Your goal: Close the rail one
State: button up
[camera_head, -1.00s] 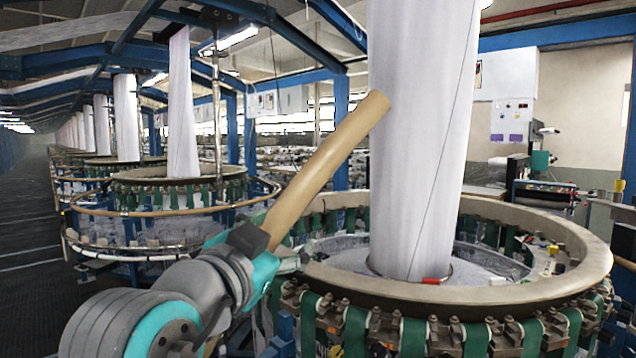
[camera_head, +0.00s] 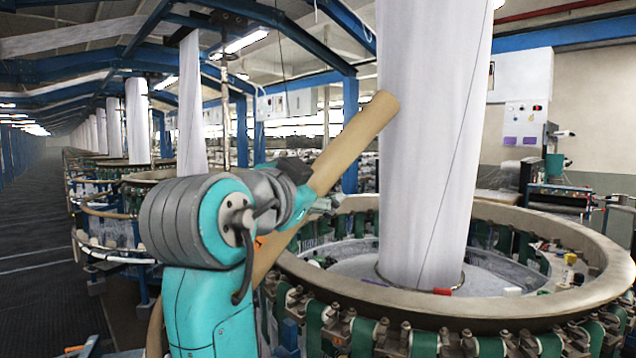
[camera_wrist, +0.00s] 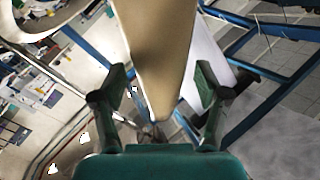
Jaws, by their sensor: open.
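The rail (camera_head: 352,143) is a tan curved beam standing raised and tilted at the left side of the near circular loom, its upper end beside the white fabric column. My arm crosses in front of its lower part. My gripper (camera_head: 322,206) is beside the rail in the head view, partly hidden by my wrist. In the wrist view, my gripper (camera_wrist: 163,88) has its two green fingers spread apart, with the rail (camera_wrist: 155,45) beyond and between them. I cannot tell whether a finger touches it. The loom's fixed tan ring (camera_head: 450,308) lies level at the right.
The white fabric column (camera_head: 430,150) rises from the loom's middle. Green straps and metal fittings (camera_head: 395,340) line the ring's underside. More looms (camera_head: 120,165) stand in a row at the left. The dark aisle floor (camera_head: 35,260) is clear.

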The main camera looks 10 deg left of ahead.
jog(key=shift+x, duration=0.9)
grip_shut()
